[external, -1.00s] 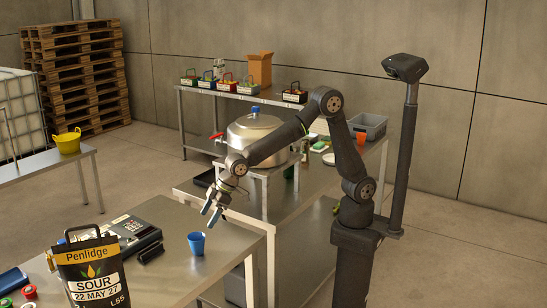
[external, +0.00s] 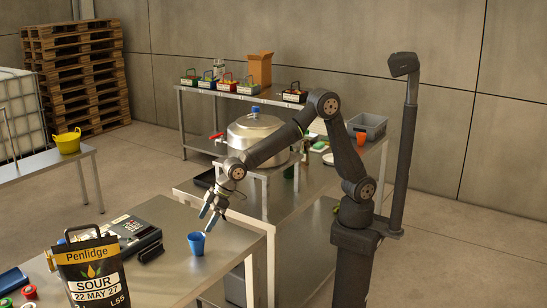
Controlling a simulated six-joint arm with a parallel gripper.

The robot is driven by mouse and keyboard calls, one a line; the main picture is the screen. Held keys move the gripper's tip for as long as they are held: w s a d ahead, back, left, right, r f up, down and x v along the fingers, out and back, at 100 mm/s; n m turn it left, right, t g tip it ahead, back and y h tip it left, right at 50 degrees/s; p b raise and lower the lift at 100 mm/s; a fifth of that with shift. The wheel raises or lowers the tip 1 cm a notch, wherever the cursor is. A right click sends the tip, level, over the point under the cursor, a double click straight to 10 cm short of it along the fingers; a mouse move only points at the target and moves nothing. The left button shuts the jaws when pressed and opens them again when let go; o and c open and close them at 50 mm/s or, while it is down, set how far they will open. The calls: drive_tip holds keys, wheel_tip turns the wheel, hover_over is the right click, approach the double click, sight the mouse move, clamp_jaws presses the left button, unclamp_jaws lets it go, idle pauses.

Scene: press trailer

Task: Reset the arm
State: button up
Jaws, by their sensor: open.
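My gripper (external: 208,215) is open and empty, pointing down in the air. The blue cup stands upright on the steel table (external: 215,265) in front. My arm reaches left from its dark base, with the elbow raised in front of the back bench.
A lidded steel pot (external: 257,134) with a red-handled tap is behind my forearm. A grey bin (external: 368,126) and an orange cup (external: 361,138) are at the back right.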

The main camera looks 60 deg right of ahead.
sight(197, 237)
drive_tip(key=x, duration=0.8)
drive_tip(key=shift+f, duration=0.3)
wheel_tip(197, 237, up, 2)
drive_tip(key=shift+r, duration=0.35)
